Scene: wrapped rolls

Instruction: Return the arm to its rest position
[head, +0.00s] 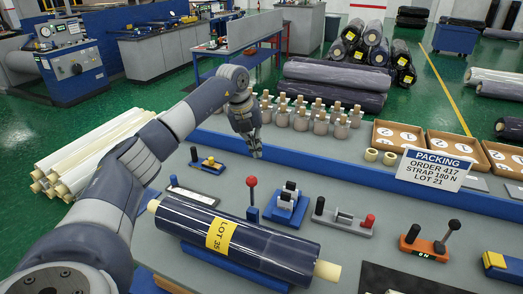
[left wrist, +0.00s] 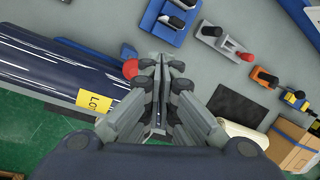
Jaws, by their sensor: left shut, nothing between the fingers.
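My left arm comes in from the left in the head view. My left gripper (head: 255,146) hangs above the blue raised rear edge of the bench, pointing down, shut and empty. In the left wrist view the closed fingers (left wrist: 160,100) show nothing between them. Below and in front of the gripper in the head view lies a dark wrapped roll (head: 235,238) with a yellow "LOT 35" label, resting on blue supports. The roll also shows at the left of the left wrist view (left wrist: 45,70), apart from the fingers. My right gripper is in neither view.
A red-knobbed lever (head: 252,190), a blue clamp block (head: 287,203) and a grey fixture (head: 343,220) stand on the bench. Several small wrapped rolls (head: 320,122) stand behind the blue edge. A packing sign (head: 434,168) and cardboard trays (head: 398,138) are at the right.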

